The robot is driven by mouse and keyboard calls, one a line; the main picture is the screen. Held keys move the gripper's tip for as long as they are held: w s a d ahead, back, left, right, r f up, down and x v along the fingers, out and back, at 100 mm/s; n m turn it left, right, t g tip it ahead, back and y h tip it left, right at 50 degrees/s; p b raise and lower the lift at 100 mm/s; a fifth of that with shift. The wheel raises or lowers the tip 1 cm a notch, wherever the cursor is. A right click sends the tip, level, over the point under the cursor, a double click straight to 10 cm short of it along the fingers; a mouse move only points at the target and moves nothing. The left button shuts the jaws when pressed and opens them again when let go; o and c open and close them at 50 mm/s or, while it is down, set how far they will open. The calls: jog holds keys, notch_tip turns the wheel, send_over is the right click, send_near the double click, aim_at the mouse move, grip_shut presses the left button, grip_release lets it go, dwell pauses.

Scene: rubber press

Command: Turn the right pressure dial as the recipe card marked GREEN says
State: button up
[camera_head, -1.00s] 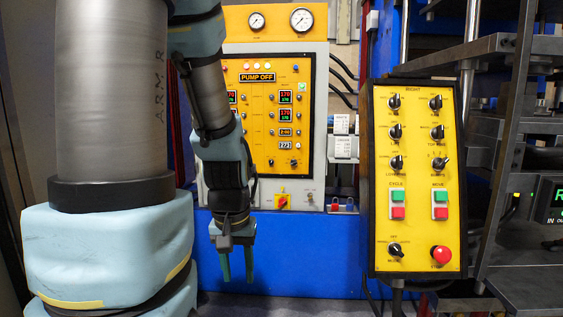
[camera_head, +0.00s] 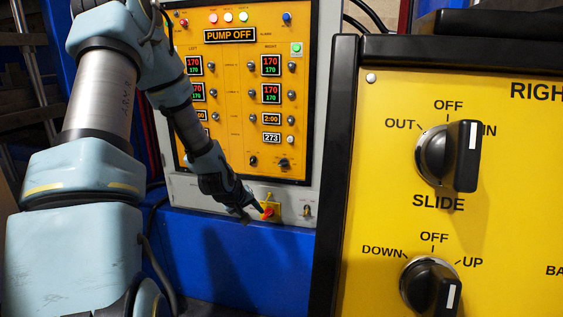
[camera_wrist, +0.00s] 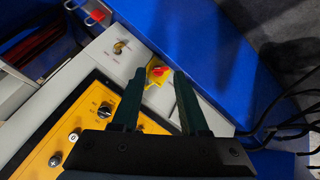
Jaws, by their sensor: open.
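The yellow control panel (camera_head: 240,120) carries a column of displays and small knobs under the word RIGHT. Two black dials sit low on it, one at left (camera_head: 253,160) and one at right (camera_head: 284,163); their labels are too small to read. A black dial (camera_wrist: 105,110) also shows in the wrist view, left of my fingers. My gripper (camera_head: 256,211) is open, low at the panel's foot, beside the red rotary switch (camera_head: 267,210). In the wrist view the red switch (camera_wrist: 158,72) appears between my fingertips (camera_wrist: 159,76); contact cannot be told. No GREEN recipe card is visible.
A large yellow panel (camera_head: 470,150) with SLIDE and other knobs stands close at the right. A small toggle (camera_head: 307,211) sits right of the red switch. Blue machine body (camera_head: 240,262) lies below. Cables hang at right in the wrist view (camera_wrist: 270,120).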

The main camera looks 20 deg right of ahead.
jog(key=w+d+n+t+h+p, duration=0.3)
jog(key=w+d+n+h, duration=0.15)
jog(key=w+d, duration=0.35)
jog(key=n+t+y+p, duration=0.1)
jog(key=n+t+p, duration=0.1)
jog(key=n+t, duration=0.6)
send_near(282, 165)
jog(key=shift+n+g, duration=0.55)
jog(key=shift+g, duration=0.05)
jog(key=p+x, duration=0.1)
jog(key=x, duration=0.1)
jog(key=p+x, duration=0.1)
jog(key=x, duration=0.1)
jog(key=r+p+x, duration=0.1)
jog(key=p+x, duration=0.1)
jog(key=x, duration=0.1)
jog(key=shift+x, duration=0.75)
jog(key=shift+c, duration=0.4)
grip_shut()
